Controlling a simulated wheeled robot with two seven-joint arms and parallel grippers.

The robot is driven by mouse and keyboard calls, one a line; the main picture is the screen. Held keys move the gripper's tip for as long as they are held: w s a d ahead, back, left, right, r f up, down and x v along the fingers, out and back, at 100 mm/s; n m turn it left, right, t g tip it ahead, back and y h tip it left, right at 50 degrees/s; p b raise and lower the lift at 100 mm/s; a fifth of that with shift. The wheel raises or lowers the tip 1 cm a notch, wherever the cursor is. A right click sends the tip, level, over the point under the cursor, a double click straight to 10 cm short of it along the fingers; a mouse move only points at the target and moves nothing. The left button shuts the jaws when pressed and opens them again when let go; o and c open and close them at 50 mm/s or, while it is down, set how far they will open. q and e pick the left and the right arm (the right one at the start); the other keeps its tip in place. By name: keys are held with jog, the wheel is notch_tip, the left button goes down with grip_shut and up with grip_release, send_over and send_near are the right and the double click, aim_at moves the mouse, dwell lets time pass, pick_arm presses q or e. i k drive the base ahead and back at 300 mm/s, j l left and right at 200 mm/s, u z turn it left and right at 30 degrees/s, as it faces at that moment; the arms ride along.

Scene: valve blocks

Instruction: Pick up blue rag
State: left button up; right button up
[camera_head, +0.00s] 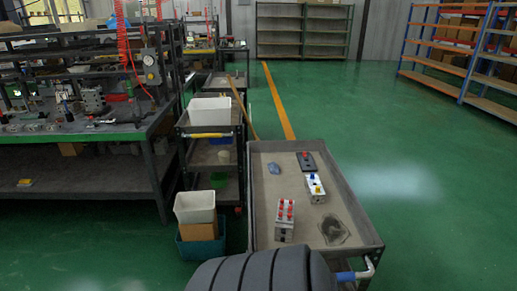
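A small crumpled blue rag (273,168) lies on the tray of a grey cart (279,194), near its far left part. It is apart from the blocks around it. Neither of my grippers shows in this view.
On the cart are a valve block with red knobs (284,222), a white block with a blue top (315,188), a dark plate with a red knob (306,161) and a dark flat patch (334,231). The cart has raised rims. A shelved cart (211,131) and workbench stand left; green floor (420,200) is clear right.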

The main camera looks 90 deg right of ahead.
aim_at(274, 169)
jog(key=i+l+z, duration=0.15)
jog(key=i+z, duration=0.2)
jog(key=z, duration=0.15)
jog(key=i+z, duration=0.5)
jog(key=i+j+z, duration=0.15)
jog(key=z, duration=0.3)
jog(key=i+j+z, duration=0.35)
jog(key=z, duration=0.15)
jog(key=i, duration=0.1)
